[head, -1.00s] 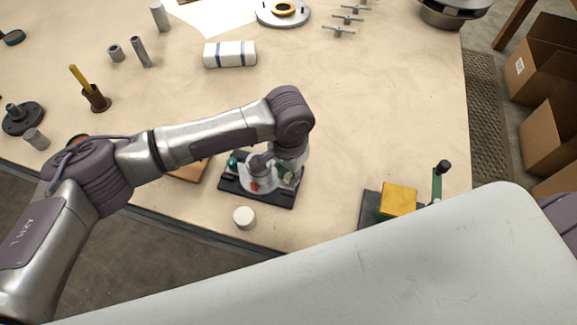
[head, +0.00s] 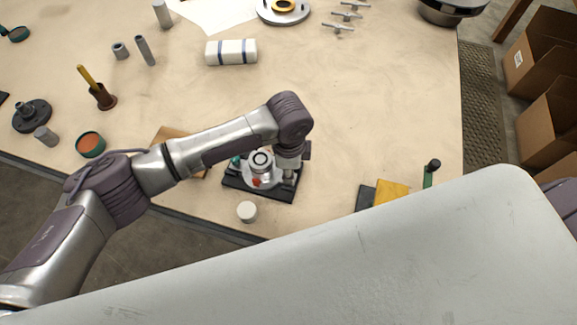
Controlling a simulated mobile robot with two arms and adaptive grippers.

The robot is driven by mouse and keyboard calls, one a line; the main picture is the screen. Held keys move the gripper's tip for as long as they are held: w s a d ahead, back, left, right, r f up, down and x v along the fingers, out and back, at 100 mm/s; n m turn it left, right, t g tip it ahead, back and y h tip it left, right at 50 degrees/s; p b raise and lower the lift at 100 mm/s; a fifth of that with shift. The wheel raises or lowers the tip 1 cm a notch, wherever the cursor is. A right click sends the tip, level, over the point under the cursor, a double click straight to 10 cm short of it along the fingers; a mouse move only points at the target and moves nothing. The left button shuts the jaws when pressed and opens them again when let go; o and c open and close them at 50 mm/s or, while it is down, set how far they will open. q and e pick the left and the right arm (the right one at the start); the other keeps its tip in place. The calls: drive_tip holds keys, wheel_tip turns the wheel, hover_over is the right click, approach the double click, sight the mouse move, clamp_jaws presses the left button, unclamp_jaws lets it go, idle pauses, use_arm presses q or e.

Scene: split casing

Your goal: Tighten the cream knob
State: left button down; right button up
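The casing (head: 262,177) is a pale round body with red and teal details on a black base plate (head: 235,184), near the table's front edge. A grey ring with a dark centre (head: 260,160) shows on its top. A short cream cylinder (head: 247,211) stands on the table in front of the plate; I cannot tell whether it is the cream knob or a loose part. My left gripper (head: 289,176) points down over the right part of the casing. Its fingers are small and partly hidden, so contact and opening are unclear. My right gripper is not in view.
A yellow block (head: 391,192) and a green post with a black top (head: 430,172) stand to the right, partly behind my pale body panel. A striped white roll (head: 231,52) lies farther back. The table (head: 385,105) is clear at middle right. Cardboard boxes (head: 545,120) stand beyond it.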

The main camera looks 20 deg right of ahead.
use_arm(q)
drive_tip(key=m, duration=0.4)
drive_tip(key=shift+r+m, duration=0.1)
drive_tip(key=shift+m, duration=0.2)
drive_tip(key=m, duration=0.4)
drive_tip(key=shift+m, duration=0.3)
drive_tip(key=m, duration=0.4)
drive_tip(key=shift+m, duration=0.3)
drive_tip(key=shift+m+b, duration=0.45)
drive_tip(key=shift+m, duration=1.65)
drive_tip(key=c, duration=1.2)
unclamp_jaws()
